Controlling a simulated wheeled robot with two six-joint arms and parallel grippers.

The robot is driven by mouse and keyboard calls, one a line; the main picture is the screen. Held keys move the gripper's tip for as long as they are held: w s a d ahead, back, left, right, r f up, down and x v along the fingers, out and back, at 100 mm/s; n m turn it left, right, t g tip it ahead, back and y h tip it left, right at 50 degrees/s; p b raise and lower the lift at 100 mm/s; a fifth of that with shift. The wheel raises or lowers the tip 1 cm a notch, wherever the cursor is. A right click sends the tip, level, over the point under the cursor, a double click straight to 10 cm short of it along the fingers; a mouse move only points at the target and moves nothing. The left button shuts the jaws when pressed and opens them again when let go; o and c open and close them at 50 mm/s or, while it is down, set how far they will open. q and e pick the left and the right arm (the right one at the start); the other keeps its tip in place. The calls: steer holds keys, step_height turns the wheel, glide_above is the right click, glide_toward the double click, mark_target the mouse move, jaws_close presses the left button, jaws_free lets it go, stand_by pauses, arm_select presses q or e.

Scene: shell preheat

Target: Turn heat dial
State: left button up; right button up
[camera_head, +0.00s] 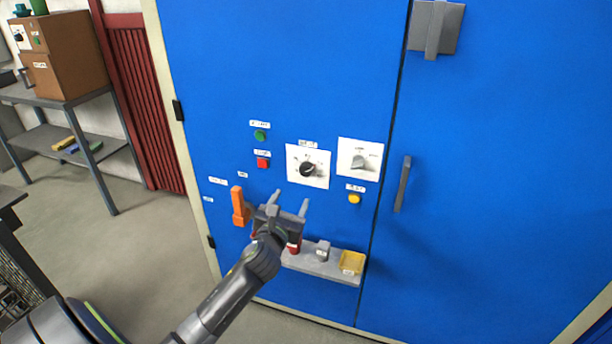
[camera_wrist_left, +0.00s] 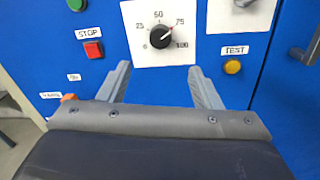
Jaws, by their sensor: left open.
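The heat dial is a black round knob (camera_head: 308,169) on a white plate (camera_head: 321,182) on the blue cabinet's left door. In the left wrist view the knob (camera_wrist_left: 160,37) sits in a scale with 50, 75 and 100 readable. Its pointer appears to lean up and right, toward a red mark near 75. My left gripper (camera_head: 289,200) is open and empty, just below and left of the dial in the head view. In the left wrist view its fingertips (camera_wrist_left: 159,68) are spread below the knob, apart from it. My right gripper is out of view.
An orange lever (camera_head: 239,207), red stop button (camera_head: 263,162), green button (camera_head: 260,135), grey switch (camera_head: 359,161) and yellow test button (camera_head: 354,198) surround the dial. A grey shelf (camera_head: 335,270) with small items, including a yellow tray (camera_head: 352,262), projects below.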

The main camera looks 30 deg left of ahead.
mark_target(305, 172)
arm_select(q)
steer(key=b+x, duration=0.1)
steer(key=x, duration=1.2)
steer(key=c, duration=1)
